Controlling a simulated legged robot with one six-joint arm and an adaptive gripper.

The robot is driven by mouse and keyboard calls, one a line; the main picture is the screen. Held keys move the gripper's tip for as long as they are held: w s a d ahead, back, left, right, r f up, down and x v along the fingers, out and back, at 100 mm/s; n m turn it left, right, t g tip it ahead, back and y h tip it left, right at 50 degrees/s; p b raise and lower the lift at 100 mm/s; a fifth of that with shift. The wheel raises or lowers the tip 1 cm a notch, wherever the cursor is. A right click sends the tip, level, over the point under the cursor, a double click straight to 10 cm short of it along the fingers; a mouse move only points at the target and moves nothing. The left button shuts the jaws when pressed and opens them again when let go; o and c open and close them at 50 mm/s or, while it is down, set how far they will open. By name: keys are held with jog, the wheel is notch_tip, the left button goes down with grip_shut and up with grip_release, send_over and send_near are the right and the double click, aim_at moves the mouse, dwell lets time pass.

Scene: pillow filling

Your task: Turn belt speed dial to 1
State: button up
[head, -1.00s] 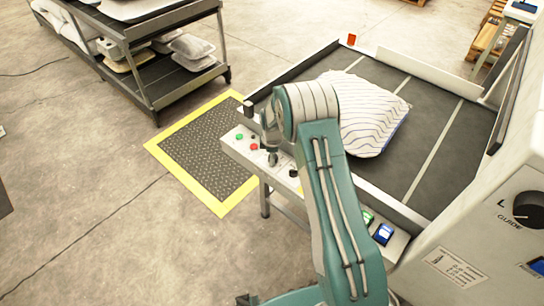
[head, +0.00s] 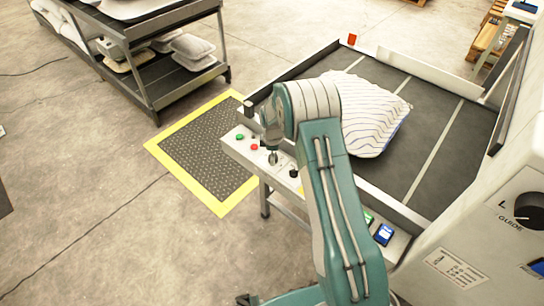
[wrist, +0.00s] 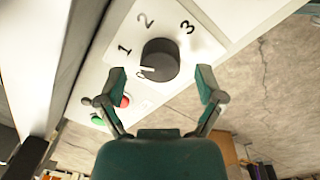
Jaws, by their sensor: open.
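The belt speed dial (wrist: 161,59) is a round black knob on a white plate marked 1, 2 and 3 in the wrist view. Its white pointer mark sits at the lower left, below the 1 and not in line with it. A fainter mark lies beneath, partly unreadable. My gripper (wrist: 162,82) is open, with one finger on each side just below the knob and nothing between them; I cannot tell if either finger touches it. In the head view my gripper (head: 272,157) hangs over the control panel (head: 236,150). A black knob (head: 293,173) shows beside it.
A green button (head: 239,137) and a red button (head: 254,147) sit left of my gripper. A striped pillow (head: 372,118) lies on the dark belt (head: 440,115). A blue switch (head: 383,235) is at the panel's right end. A yellow-edged mat (head: 200,150) lies on the floor.

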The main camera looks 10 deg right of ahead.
notch_tip(320, 180, up, 11)
jog(key=shift+s+a, duration=0.15)
jog(key=shift+s, duration=0.15)
dwell(0.4)
jog(key=s+r+m+t, duration=0.1)
jog(key=s+r+m, duration=0.3)
jog(key=s+r, duration=0.45)
jog(key=s+r+m+t, duration=0.1)
jog(key=s+r+m, duration=0.35)
jog(key=r, duration=0.75)
jog(key=s+r+m+t, duration=0.3)
jog(key=s+m, duration=0.4)
jog(key=s, duration=1.6)
jog(key=shift+d+r, duration=0.2)
jog(key=shift+r, duration=0.5)
